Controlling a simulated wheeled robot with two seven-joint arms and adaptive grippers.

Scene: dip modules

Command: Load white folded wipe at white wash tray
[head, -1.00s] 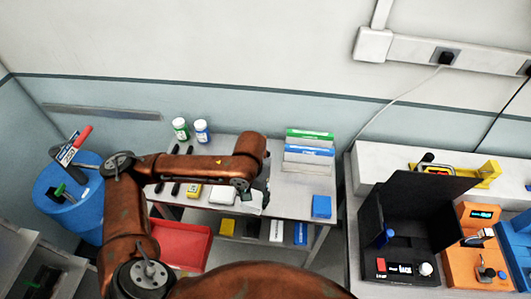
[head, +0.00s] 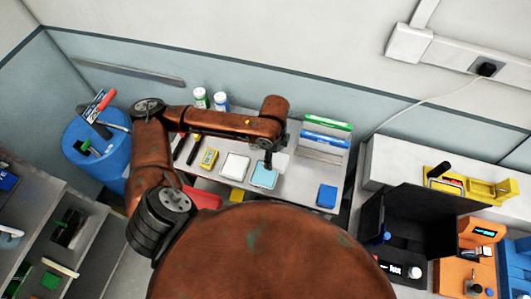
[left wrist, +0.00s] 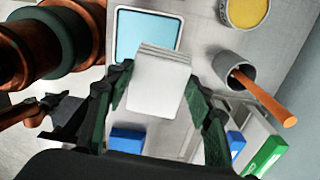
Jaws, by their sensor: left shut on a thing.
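A white folded wipe (left wrist: 158,84) is between the fingers of my left gripper (head: 269,163), which is shut on it. In the head view the wipe (head: 281,162) shows as a pale patch beside the fingertips. The white wash tray (left wrist: 178,18) has a white rim and a light blue inside. In the left wrist view the wipe covers part of the tray's near edge. In the head view the tray (head: 264,184) lies on the bench just below my left gripper. I cannot tell the exact height of the wipe above it.
A white square item (head: 235,167) lies left of the tray, with a yellow device (head: 208,158) beyond it. A blue box (head: 327,195) and a rack of boxes (head: 320,150) stand right. The left wrist view shows a cup (left wrist: 232,68) with an orange-handled tool.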

